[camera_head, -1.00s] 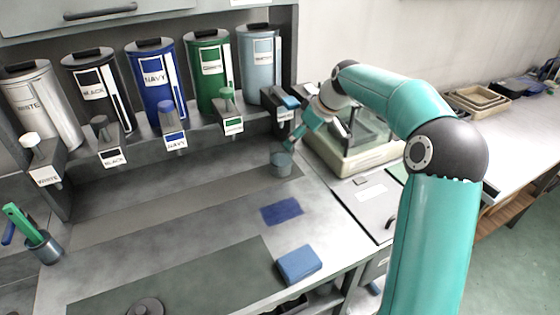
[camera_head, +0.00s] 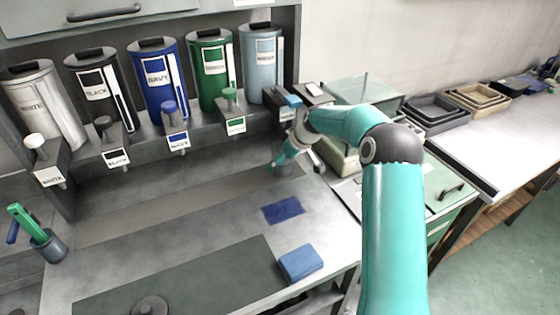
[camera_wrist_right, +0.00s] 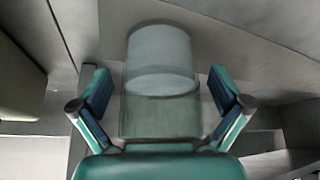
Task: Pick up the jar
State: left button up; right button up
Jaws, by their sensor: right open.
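The jar is a small grey-blue, see-through cup on the bench under the taps. In the head view the jar (camera_head: 282,169) is mostly hidden behind my right gripper (camera_head: 285,158). In the right wrist view the jar (camera_wrist_right: 160,62) stands between the two open fingers of my right gripper (camera_wrist_right: 160,90), with a gap on each side. Its lower part reaches down towards the palm in that view. My left gripper is not in view.
Labelled paint canisters, such as the green one (camera_head: 211,72), stand on a shelf above taps. A glass-topped box (camera_head: 362,90) and nested trays (camera_head: 437,112) are to the right.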

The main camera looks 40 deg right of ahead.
jog(key=shift+w+f, duration=0.25)
jog(key=shift+f, duration=0.25)
jog(key=c, duration=1.6)
jog(key=shift+c, duration=0.8)
jog(key=shift+r, duration=0.25)
